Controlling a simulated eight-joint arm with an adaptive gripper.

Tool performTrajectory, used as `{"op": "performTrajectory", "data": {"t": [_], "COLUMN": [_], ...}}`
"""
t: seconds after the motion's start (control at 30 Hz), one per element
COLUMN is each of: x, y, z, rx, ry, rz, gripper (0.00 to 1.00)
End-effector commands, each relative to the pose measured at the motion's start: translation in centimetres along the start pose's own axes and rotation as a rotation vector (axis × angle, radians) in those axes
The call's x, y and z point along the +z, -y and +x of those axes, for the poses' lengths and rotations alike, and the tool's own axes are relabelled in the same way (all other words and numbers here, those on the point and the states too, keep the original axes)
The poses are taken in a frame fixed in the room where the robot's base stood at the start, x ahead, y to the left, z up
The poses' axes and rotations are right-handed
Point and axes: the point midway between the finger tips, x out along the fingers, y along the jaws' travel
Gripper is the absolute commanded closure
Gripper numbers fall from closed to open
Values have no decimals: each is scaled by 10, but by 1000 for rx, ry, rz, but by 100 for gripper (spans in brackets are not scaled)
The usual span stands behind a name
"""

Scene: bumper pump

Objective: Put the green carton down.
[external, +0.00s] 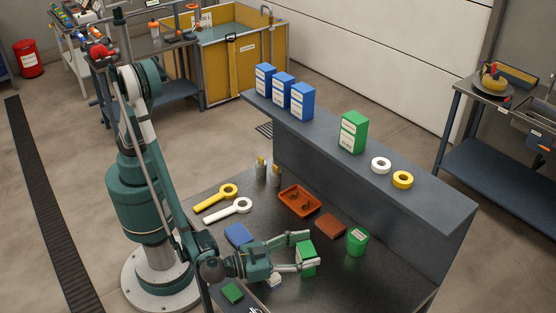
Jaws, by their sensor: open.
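A green carton (306,256) with a white label stands on the dark lower worktop, near its front right part. My gripper (311,251) reaches in from the left, low over the worktop. Its two fingers are spread, one on the far side of the carton and one on the near side. The near finger hides part of the carton's front. I cannot tell whether either finger touches it. A second green carton (353,132) stands upright on the raised shelf (430,196).
Several blue cartons (302,101), a white ring (381,165) and a yellow ring (402,180) are on the shelf. The right front worktop is clear.

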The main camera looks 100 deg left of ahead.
Motion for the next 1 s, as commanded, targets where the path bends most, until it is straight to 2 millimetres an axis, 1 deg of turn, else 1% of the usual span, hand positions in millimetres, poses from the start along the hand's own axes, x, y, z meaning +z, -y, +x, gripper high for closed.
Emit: {"op": "performTrajectory", "data": {"t": [0.3, 0.43, 0.67, 0.9, 1.0], "x": [-4, -4, -4, -4, -4], "y": [0, 0, -1, -1, -1], "z": [-1, -12, -43, -81, -95], "rx": [0, 1, 2, 3, 1], "ry": [0, 0, 0, 0, 0], "rz": [0, 0, 0, 0, 0], "gripper": [44, 44, 44, 44, 44]}}
